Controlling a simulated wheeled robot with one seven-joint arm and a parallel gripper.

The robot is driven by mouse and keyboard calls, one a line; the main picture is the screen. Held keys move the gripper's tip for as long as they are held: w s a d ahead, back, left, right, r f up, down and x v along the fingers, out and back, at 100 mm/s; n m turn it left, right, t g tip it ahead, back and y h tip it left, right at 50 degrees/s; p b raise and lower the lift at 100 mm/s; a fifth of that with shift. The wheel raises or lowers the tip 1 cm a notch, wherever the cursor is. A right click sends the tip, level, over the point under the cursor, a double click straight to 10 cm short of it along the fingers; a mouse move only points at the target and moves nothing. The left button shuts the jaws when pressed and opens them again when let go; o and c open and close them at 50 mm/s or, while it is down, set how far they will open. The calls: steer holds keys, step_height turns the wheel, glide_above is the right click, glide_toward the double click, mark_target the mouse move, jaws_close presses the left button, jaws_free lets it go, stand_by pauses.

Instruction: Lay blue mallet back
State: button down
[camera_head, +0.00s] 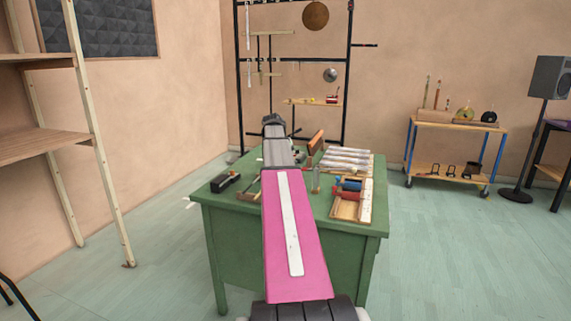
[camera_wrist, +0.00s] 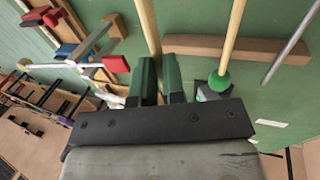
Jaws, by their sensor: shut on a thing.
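My gripper (camera_wrist: 159,70) is shut on a thin pale wooden handle (camera_wrist: 149,25) in the wrist view, taken to be the blue mallet's. The handle runs from the top edge down between the fingers. Its head is hidden behind the gripper, so I cannot see its colour. A mallet with a green head (camera_wrist: 220,82) lies to the right, its stick crossing a wooden bar (camera_wrist: 265,49). The held handle is left of this mallet and roughly parallel to it. In the head view my own arm hides the gripper.
A grey metal rod (camera_wrist: 290,45) also crosses the bar. Red and blue pieces (camera_wrist: 68,50) lie to the left. In the head view the green table (camera_head: 225,215) carries a wooden tray (camera_head: 350,209), metal bars (camera_head: 345,158) and a black item (camera_head: 225,182). A black rack (camera_head: 348,95) stands behind.

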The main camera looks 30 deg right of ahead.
steer(key=shift+f, duration=3.25)
steer(key=shift+f, duration=0.25)
steer(key=c, duration=1.1)
jaws_free()
steer(key=v, duration=1)
steer(key=shift+a+r, duration=0.15)
steer(key=shift+r, duration=0.25)
